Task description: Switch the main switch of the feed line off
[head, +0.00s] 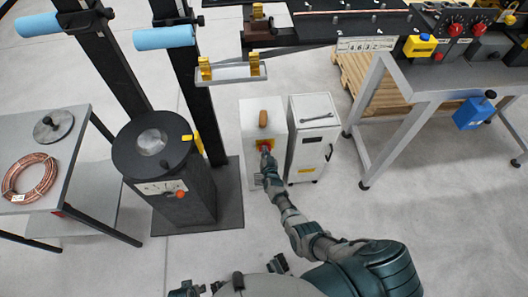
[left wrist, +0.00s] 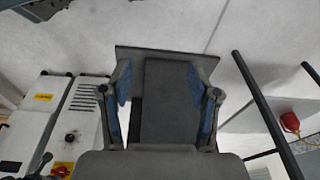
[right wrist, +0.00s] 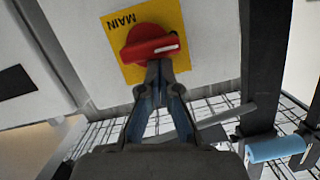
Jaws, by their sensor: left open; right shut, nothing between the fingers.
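The main switch is a red rotary knob (right wrist: 152,45) on a yellow plate marked MAIN (right wrist: 117,30). In the right wrist view its handle lies roughly crosswise, slightly tilted, with a white mark near its right end. In the head view the yellow plate (head: 257,145) is on the front of a light grey cabinet (head: 251,116). My right gripper (right wrist: 158,68) is shut and empty, its tips at the knob's lower edge; I cannot tell whether they touch. In the head view my right gripper (head: 266,157) partly hides the knob. My left gripper (left wrist: 160,88) is open and empty.
A white cabinet (head: 313,140) stands close on the right of the switch cabinet. A side table (head: 45,165) holds a copper coil (head: 30,178). A workbench (head: 410,85) is at the right.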

